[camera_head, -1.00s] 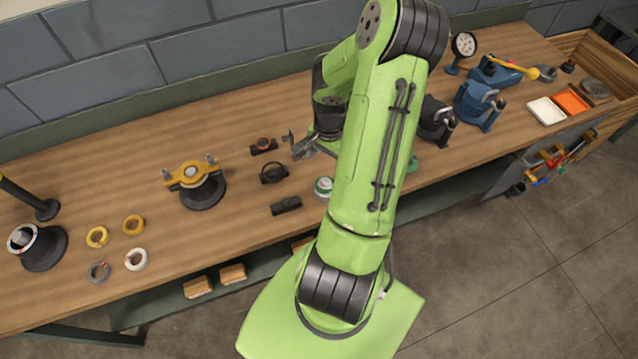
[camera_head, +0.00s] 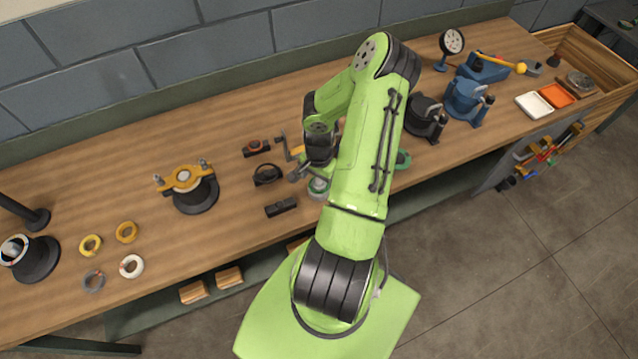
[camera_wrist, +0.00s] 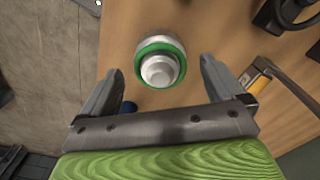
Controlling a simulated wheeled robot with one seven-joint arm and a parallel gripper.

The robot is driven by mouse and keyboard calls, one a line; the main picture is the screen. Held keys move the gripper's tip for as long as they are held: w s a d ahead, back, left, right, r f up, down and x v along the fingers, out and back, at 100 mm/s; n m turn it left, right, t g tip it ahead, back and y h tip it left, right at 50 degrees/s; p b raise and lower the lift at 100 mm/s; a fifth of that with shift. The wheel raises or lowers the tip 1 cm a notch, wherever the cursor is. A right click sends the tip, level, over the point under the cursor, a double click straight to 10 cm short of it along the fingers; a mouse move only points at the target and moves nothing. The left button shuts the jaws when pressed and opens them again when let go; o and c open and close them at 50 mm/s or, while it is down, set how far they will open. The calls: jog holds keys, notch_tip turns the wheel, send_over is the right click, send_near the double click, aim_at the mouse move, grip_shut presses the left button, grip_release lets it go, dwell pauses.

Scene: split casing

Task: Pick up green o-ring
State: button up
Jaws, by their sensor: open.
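The green o-ring (camera_wrist: 139,64) sits around a stepped, pale metal cylindrical part (camera_wrist: 159,70) on the bench, seen from above in the wrist view. In the head view the same part (camera_head: 318,187) stands near the bench's front edge, partly hidden by my arm. My gripper (camera_wrist: 162,68) is open and empty. Its two fingers point towards the part, one to each side of the o-ring in the wrist view, with gaps between. I cannot tell the exact height of the fingertips above it.
On the wooden bench (camera_head: 120,189), black blocks (camera_head: 281,207) and a black ringed part (camera_head: 267,174) stand left of the o-ring's part. A yellow-topped fixture (camera_head: 190,186) and several loose rings lie further left.

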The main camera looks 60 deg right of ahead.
jog(key=shift+f, duration=0.25)
dwell(0.3)
jog(key=c, duration=1.2)
jog(key=shift+r, duration=0.1)
